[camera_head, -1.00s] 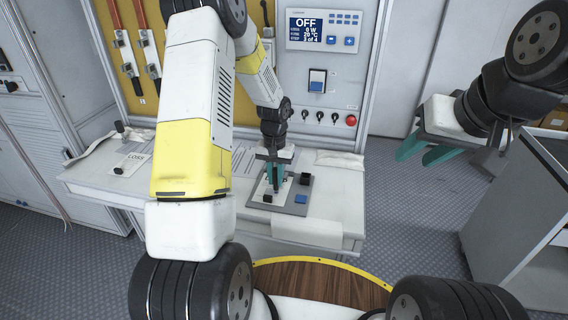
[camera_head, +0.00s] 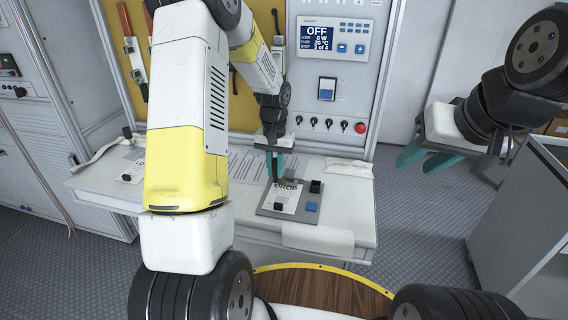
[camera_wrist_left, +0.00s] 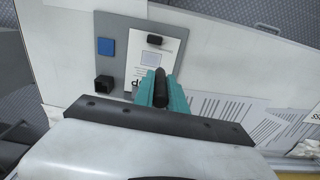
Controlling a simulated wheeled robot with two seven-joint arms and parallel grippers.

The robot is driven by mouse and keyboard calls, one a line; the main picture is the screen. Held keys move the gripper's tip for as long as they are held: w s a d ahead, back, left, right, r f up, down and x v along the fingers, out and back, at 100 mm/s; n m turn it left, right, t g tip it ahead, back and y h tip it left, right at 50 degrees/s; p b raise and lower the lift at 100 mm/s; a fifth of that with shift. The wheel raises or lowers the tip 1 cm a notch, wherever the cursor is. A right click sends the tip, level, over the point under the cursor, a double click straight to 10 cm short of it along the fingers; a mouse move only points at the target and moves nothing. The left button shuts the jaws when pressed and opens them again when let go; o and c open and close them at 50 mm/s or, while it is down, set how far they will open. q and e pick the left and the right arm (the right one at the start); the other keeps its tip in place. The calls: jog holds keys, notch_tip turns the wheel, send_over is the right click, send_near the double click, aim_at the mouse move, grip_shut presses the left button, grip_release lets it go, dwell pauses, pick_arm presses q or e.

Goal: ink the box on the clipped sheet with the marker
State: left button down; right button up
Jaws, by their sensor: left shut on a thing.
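My left gripper (camera_head: 275,165) is shut on the dark marker (camera_wrist_left: 160,90), held between its teal fingers. It is over the far edge of the grey clipboard (camera_head: 266,212). The clipped white sheet (camera_head: 291,195) carries the printed word DROP. My right gripper (camera_head: 425,157) is open and empty, off to the right.
A blue pad (camera_head: 312,207) and a black block (camera_head: 315,186) sit on the clipboard's right side. Printed papers (camera_head: 247,165) lie on the white bench behind. The test panel (camera_head: 335,45) reads OFF; a red button (camera_head: 360,128) is below it.

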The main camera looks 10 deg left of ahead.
pick_arm(q)
jog(key=shift+r, duration=1)
